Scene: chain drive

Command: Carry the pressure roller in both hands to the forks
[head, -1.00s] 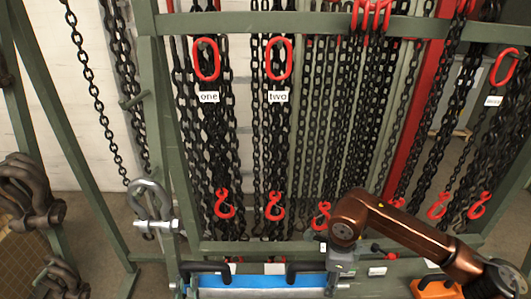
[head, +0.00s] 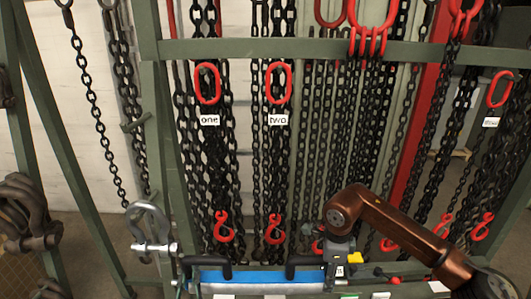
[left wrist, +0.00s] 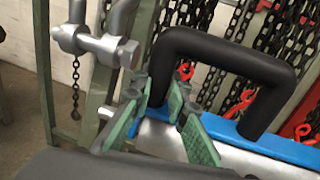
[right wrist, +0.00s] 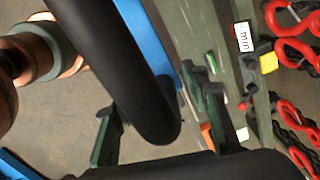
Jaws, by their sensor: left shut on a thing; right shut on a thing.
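The pressure roller (head: 262,278) is a silver cylinder with a blue edge and two black loop handles. It lies level across the bottom of the head view, in front of the green frame. My left gripper (left wrist: 172,118) has its green pads on either side of one leg of the left black handle (left wrist: 225,52), shut on it. My right gripper (right wrist: 158,125) is shut on the other black handle (right wrist: 125,70), which hides part of the grip. The roller's lower side is out of view. I cannot pick out the forks.
A green rack (head: 240,50) with hanging black chains and red hooks stands behind the roller. A grey shackle (head: 153,240) hangs just left of the roller and shows close to my left gripper in the left wrist view (left wrist: 100,42). Rusty shackles (head: 25,210) hang at far left.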

